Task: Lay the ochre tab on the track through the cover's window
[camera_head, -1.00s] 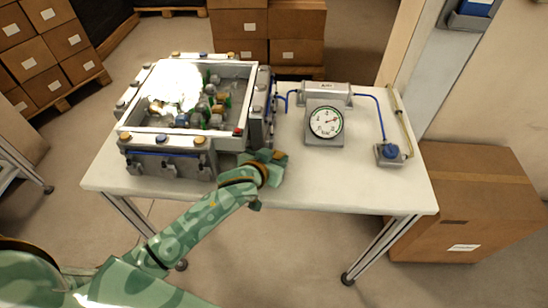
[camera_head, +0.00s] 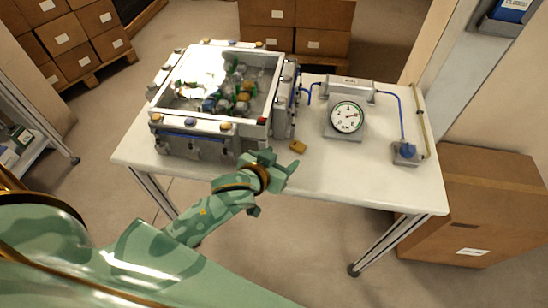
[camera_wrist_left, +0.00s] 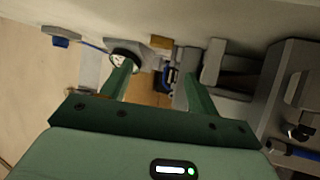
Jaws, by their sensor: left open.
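The ochre tab (camera_head: 298,147) lies on the white table, just right of the grey box with the framed cover (camera_head: 213,122). The tab also shows in the left wrist view (camera_wrist_left: 160,42), beyond and between my fingers. My left gripper (camera_head: 281,164) is open and empty at the table's front edge, a little short of the tab and apart from it. Its two green fingers (camera_wrist_left: 158,78) stand wide in the left wrist view. Through the cover's window, several small coloured parts show, with bright glare over the left part. I cannot make out the track clearly. My right gripper is not in view.
A pressure gauge (camera_head: 347,117) on a grey block stands right of the tab, with a blue hose to a blue-knobbed valve (camera_head: 407,150). The table's front right is clear. A large carton (camera_head: 480,200) stands beside the table.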

